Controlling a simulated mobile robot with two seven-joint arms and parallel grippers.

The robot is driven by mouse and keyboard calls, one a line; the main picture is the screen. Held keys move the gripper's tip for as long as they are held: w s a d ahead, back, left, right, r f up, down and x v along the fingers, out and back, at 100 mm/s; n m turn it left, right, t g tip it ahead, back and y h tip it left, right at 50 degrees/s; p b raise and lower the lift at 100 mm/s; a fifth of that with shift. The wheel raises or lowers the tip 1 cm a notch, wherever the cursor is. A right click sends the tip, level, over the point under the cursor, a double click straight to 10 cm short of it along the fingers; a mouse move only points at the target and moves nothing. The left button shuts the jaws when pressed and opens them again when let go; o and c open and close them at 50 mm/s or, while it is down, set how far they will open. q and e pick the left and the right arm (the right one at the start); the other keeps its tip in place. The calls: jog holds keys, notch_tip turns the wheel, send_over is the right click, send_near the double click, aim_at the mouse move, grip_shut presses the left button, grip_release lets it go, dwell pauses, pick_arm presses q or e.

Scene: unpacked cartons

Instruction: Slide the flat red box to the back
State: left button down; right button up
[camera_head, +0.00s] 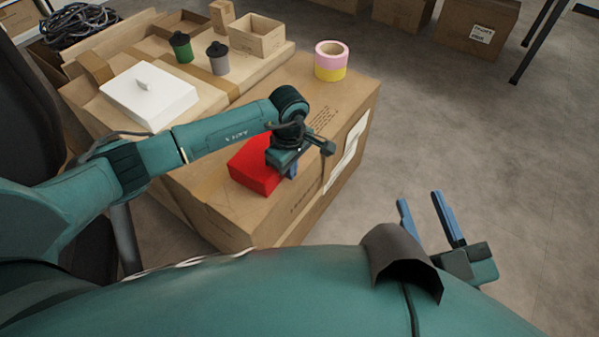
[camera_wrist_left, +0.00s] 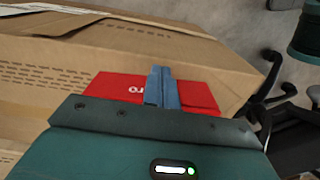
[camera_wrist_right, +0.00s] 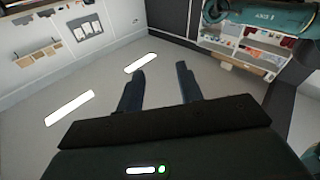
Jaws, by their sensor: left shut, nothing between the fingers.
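The flat red box (camera_head: 254,168) lies on top of a large cardboard carton (camera_head: 214,200), near its front. It also shows in the left wrist view (camera_wrist_left: 200,96), with white lettering on it. My left gripper (camera_head: 291,172) is at the right side of the red box in the head view, fingers pointing down. Its blue fingers (camera_wrist_left: 162,88) are together with nothing between them; I cannot tell whether they touch the box. My right gripper (camera_head: 428,222) is open and empty, out over the floor to the right. Its fingers (camera_wrist_right: 160,90) stand apart in the right wrist view.
A pink and yellow round container (camera_head: 331,61) stands at the carton's back. Carton top behind the red box is clear.

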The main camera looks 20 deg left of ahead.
pick_arm(q)
jog(key=shift+a, duration=0.25)
